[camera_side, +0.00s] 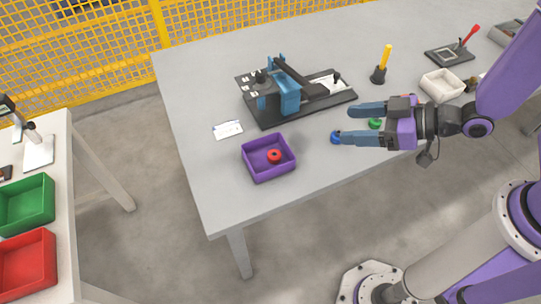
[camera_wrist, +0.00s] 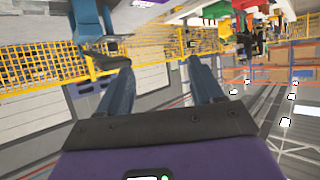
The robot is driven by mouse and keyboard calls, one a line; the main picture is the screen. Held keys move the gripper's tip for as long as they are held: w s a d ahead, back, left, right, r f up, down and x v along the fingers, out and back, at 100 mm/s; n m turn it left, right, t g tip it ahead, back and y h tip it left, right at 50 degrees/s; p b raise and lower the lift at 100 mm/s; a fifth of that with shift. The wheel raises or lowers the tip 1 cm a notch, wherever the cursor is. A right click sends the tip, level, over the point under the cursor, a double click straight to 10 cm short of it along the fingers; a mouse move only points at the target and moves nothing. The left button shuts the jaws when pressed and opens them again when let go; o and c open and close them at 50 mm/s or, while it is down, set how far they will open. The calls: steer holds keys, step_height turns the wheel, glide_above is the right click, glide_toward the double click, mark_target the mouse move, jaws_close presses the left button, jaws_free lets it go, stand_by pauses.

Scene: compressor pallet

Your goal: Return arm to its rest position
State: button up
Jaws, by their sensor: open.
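My gripper (camera_side: 362,124) is open and empty, held over the right part of the grey table (camera_side: 200,125) in the side view, with its fingers pointing left. In the wrist view its two blue fingers (camera_wrist: 160,85) stand apart with nothing between them. That view looks out towards the yellow fence and the hall. A blue round piece (camera_side: 335,137) shows at the tip of the lower finger, and a green round piece (camera_side: 375,123) shows between the fingers. Both appear to be on the table; I cannot tell their distance below the gripper.
A purple bin (camera_side: 254,172) holds a red ring (camera_side: 274,156). A black and blue fixture (camera_side: 290,92) stands left of my gripper. A yellow-handled tool (camera_side: 385,62) and a white tray (camera_side: 440,86) are behind it. Green (camera_side: 24,204) and red bins (camera_side: 24,264) sit on the left table.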

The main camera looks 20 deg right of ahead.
steer(key=shift+s, duration=0.1)
stand_by(0.5)
steer(key=s+d+r+n+g+h, duration=0.3)
steer(key=s+d+r+g+h, duration=0.3)
steer(key=s+d, duration=0.8)
steer(key=d+g+h, duration=0.1)
steer(key=g+h, duration=0.1)
steer(key=shift+d+r+n+g+h, duration=0.2)
steer(key=shift+n+g+h, duration=0.1)
steer(key=shift+g, duration=0.1)
stand_by(1.2)
